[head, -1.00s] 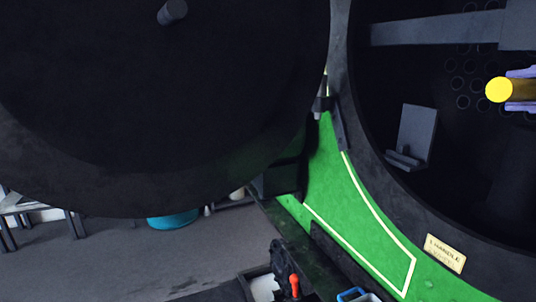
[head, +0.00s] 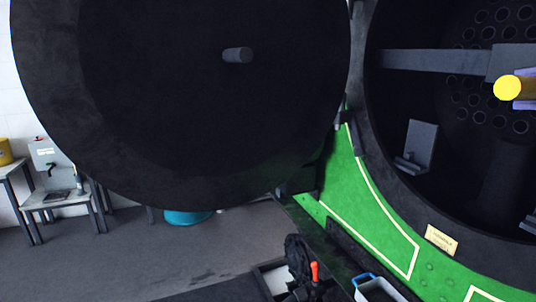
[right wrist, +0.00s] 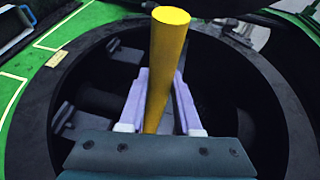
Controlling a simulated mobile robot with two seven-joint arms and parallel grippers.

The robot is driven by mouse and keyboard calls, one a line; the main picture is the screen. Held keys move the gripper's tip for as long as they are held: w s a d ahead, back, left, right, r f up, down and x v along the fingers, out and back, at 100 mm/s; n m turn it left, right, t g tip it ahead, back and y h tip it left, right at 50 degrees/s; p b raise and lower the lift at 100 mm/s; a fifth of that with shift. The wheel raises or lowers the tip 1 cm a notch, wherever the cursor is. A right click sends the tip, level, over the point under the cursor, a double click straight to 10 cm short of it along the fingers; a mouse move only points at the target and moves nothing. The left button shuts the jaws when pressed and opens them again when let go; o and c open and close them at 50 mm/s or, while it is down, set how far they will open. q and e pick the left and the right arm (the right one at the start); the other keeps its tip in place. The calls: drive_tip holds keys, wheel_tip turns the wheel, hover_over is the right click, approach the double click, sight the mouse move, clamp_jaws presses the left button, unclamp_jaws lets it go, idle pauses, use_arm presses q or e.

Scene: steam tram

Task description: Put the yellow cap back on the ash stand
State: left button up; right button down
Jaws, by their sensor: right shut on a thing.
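A yellow cylinder (head: 507,88), which I take to be the yellow cap, is at the right edge of the head view with its round end toward the camera. My right gripper (head: 526,88) is shut on it, with pale lilac fingers on its two sides. In the right wrist view, the yellow cylinder (right wrist: 168,50) stands up long between the fingers of the right gripper (right wrist: 163,95), in front of the dark round opening. I cannot tell which thing is the ash stand. My left gripper is not in view.
A large dark round door (head: 215,120) hangs open at the left. The dark smokebox opening has a grey bar (head: 435,61) across it and a grey bracket (head: 419,145) inside. A green panel (head: 370,215) lies below. Benches (head: 58,199) stand far left, with open floor nearby.

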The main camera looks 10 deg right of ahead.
drive_tip(key=shift+a+r+p, duration=0.1)
drive_tip(key=shift+r+p, duration=0.3)
drive_tip(key=shift+r, duration=0.4)
drive_tip(key=a+f+n+y, duration=0.1)
drive_tip(key=s+a+f+n+y, duration=0.1)
drive_tip(key=a, duration=0.1)
drive_tip(key=a+f+n+y, duration=0.1)
drive_tip(key=a+y, duration=0.1)
drive_tip(key=shift+s, duration=0.2)
drive_tip(key=s+a+f+n+g+y, duration=0.1)
drive_tip(key=s+a+n+g+y, duration=0.5)
drive_tip(key=s+a+n+y, duration=0.3)
drive_tip(key=s+a+y, duration=0.2)
drive_tip(key=a, duration=0.2)
drive_tip(key=shift+f+g, duration=0.3)
drive_tip(key=shift+g, duration=0.1)
drive_tip(key=shift+a, duration=0.1)
